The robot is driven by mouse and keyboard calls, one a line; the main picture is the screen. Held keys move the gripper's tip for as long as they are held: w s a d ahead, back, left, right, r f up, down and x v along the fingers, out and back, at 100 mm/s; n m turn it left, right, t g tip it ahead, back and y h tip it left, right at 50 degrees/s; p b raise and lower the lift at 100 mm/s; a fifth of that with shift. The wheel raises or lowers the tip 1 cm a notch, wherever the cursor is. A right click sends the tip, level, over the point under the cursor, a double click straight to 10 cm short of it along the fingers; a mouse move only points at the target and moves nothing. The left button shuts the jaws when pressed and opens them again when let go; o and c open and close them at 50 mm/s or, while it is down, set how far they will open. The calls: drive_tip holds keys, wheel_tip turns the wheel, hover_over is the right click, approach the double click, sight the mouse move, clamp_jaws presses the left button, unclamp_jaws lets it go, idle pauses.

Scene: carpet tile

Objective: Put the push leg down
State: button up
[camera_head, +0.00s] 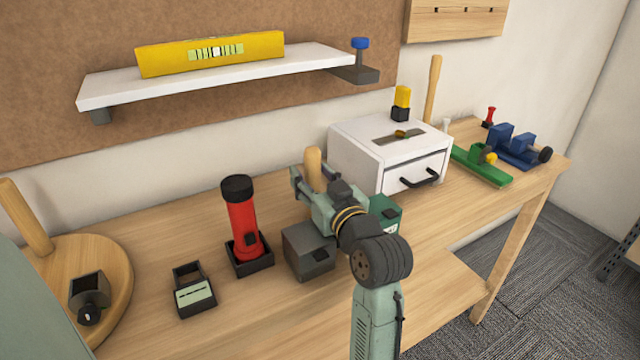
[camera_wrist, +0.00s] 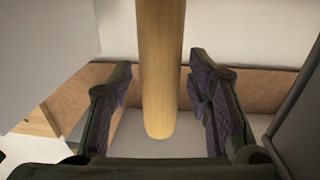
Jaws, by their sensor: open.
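A pale wooden rod with a rounded end (camera_head: 313,160) stands roughly upright near the middle of the bench; I take it for the push leg. Its lower part is hidden behind my gripper (camera_head: 311,186). In the wrist view the rod (camera_wrist: 160,65) runs between the two fingers of my gripper (camera_wrist: 160,98), its rounded end showing. The fingers are spread, with a visible gap on each side of the rod. I cannot tell what the rod's base rests on or in.
A dark grey box (camera_head: 305,252), a green box (camera_head: 386,213) and a white drawer box (camera_head: 355,155) stand close to my gripper. A red flashlight (camera_head: 242,220) stands in a black holder to the left. A white shelf (camera_head: 310,62) with a yellow level (camera_head: 165,58) hangs above the bench (camera_head: 150,340).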

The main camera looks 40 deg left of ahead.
sight(317, 180)
drive_tip(key=b+v, duration=0.2)
drive_tip(key=v, duration=0.4)
drive_tip(key=shift+d, duration=0.2)
drive_tip(key=shift+f+b, duration=0.15)
drive_tip(key=shift+b, duration=0.85)
drive_tip(key=b, duration=0.3)
drive_tip(key=shift+d, duration=0.2)
drive_tip(key=b+v, duration=0.2)
drive_tip(key=b, duration=0.4)
drive_tip(key=shift+s, duration=0.2)
drive_tip(key=shift+r+b+v, duration=0.15)
drive_tip(key=shift+b+v, duration=0.15)
drive_tip(key=shift+v, duration=0.5)
drive_tip(key=shift+r+b+v, duration=0.15)
drive_tip(key=shift+b+v, duration=0.1)
drive_tip(key=shift+v, duration=0.5)
